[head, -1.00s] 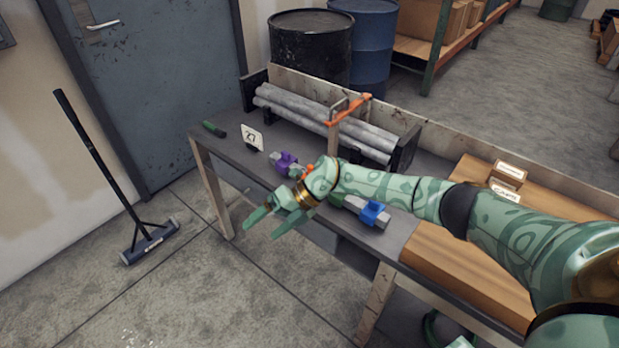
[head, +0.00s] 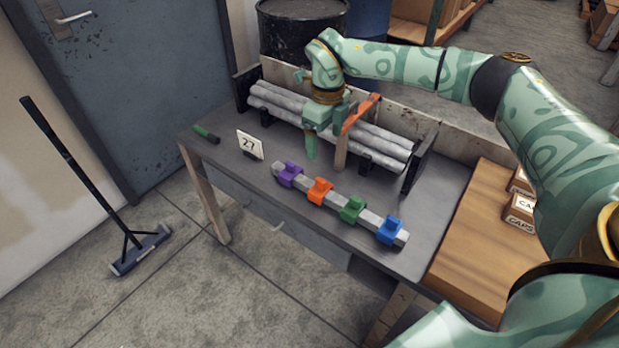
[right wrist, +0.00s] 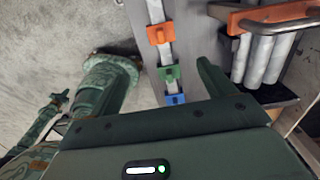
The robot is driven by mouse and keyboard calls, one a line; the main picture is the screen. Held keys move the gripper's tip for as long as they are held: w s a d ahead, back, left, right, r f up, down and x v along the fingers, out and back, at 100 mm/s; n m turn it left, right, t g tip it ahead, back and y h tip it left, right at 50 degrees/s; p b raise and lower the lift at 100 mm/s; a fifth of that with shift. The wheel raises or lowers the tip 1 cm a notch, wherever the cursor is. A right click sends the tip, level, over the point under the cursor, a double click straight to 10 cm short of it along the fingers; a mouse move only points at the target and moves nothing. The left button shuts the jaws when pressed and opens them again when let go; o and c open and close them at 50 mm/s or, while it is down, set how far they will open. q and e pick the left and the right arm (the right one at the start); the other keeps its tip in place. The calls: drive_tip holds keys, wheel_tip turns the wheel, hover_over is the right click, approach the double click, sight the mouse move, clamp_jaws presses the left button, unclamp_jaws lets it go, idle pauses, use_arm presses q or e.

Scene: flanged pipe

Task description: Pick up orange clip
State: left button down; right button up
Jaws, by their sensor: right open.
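The orange clip (head: 320,191) sits around a grey bar lying along the front of the workbench. It stands between the purple clip (head: 290,174) and the green clip (head: 352,208); the blue clip (head: 390,230) is near the right end. In the right wrist view the orange clip (right wrist: 157,34) is at the top, with green and blue below it. My right gripper (head: 318,135) is open and empty, pointing down behind the bar, by the pipe rack and apart from the clip. In the wrist view, a finger shows right of the clips. My left gripper is not clearly shown.
A 27 card (head: 250,145) and a green-handled tool (head: 206,133) lie left. A wooden board (head: 465,240) and small boxes (head: 520,210) are right.

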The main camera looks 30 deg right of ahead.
sight(321, 180)
drive_tip(key=f+b, duration=0.1)
drive_tip(key=f, duration=0.2)
drive_tip(key=f+b, duration=0.1)
drive_tip(key=f, duration=0.3)
drive_tip(key=w+f+b, duration=0.1)
drive_tip(key=f, duration=0.2)
drive_tip(key=shift+f, duration=0.7)
wheel_tip(321, 180, down, 5)
drive_tip(key=shift+r+b, duration=0.1)
drive_tip(key=shift+b, duration=1.15)
drive_tip(key=shift+s+r, duration=0.1)
drive_tip(key=shift+c, duration=1)
use_arm(q)
drive_tip(key=shift+g, duration=0.3)
drive_tip(key=f, duration=0.1)
drive_tip(key=s+f, duration=0.1)
drive_tip(key=f, duration=0.1)
drive_tip(key=s+f, duration=0.1)
drive_tip(key=f, duration=0.1)
use_arm(e)
drive_tip(key=c, duration=0.9)
